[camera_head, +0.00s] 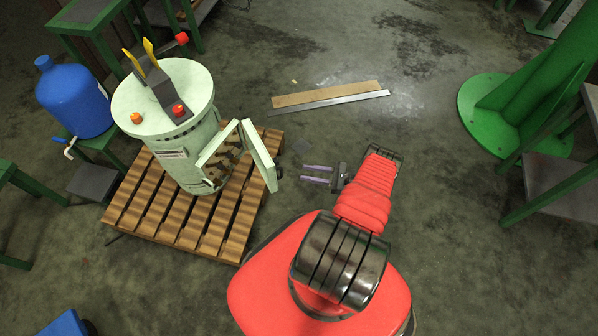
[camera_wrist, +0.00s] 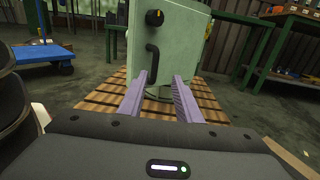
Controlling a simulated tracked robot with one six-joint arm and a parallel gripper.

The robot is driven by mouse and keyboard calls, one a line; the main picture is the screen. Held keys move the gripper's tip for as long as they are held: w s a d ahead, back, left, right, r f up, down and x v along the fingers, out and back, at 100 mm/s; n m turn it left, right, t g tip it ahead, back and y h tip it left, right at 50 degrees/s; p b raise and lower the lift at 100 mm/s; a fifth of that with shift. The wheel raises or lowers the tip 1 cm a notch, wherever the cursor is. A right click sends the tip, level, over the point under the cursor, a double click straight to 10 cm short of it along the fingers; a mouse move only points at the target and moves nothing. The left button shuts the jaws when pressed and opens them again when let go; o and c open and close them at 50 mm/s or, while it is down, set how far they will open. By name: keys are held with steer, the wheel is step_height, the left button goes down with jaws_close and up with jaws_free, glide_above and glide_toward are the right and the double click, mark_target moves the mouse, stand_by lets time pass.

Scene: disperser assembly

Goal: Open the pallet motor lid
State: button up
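The pallet motor (camera_head: 165,105) is a pale green cylinder standing upright on a wooden pallet (camera_head: 185,235). Its lid (camera_head: 260,155) is a pale green panel swung partly out from a box opening on the motor's right side. In the wrist view the lid (camera_wrist: 184,45) fills the upper middle, with a black vertical handle (camera_wrist: 152,62) and a black knob (camera_wrist: 154,17) above it. My gripper (camera_head: 303,173) is open and empty, to the right of the lid and apart from it. In the wrist view my gripper's purple fingers (camera_wrist: 160,80) point toward the handle.
A blue barrel (camera_head: 75,98) on a green stand is left of the motor. Two flat strips (camera_head: 325,95) lie on the floor behind my gripper. A green column (camera_head: 515,110) and a green-framed table stand at right. Floor around my gripper is mostly clear.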

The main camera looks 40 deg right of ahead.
steer(key=shift+s+d, duration=0.45)
steer(key=shift+s, duration=0.15)
steer(key=shift+c, duration=0.5)
